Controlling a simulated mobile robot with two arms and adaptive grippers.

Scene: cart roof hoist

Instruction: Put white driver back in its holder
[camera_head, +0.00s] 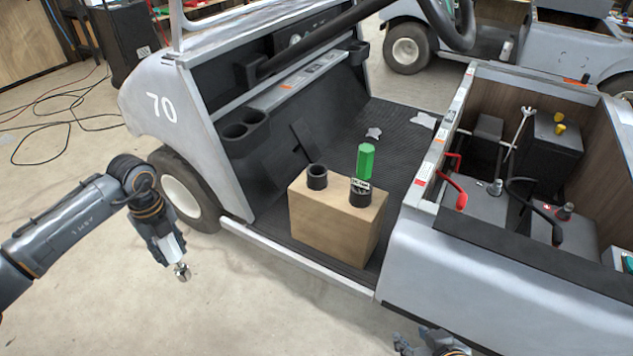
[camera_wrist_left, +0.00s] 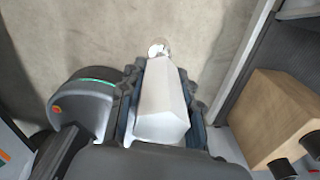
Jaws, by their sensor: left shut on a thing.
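The white driver (camera_head: 172,247) is in my left gripper (camera_head: 166,240), held with its metal tip pointing down over the floor, left of the wooden block. In the left wrist view the white driver (camera_wrist_left: 161,104) lies between the fingers of my left gripper (camera_wrist_left: 160,100). The wooden block (camera_head: 330,222) stands on the cart's floor with two black ring holders. The left holder (camera_head: 317,177) is empty. The right holder (camera_head: 360,192) has a green driver (camera_head: 365,161) upright in it. My right gripper (camera_head: 432,345) is only partly in view at the bottom edge; its fingers are unclear.
The grey cart (camera_head: 490,280) has a front wheel (camera_head: 183,199) beside my left arm and a sill below the block. Its open battery bay (camera_head: 510,170) is at the right. The floor between my left gripper and the cart is clear.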

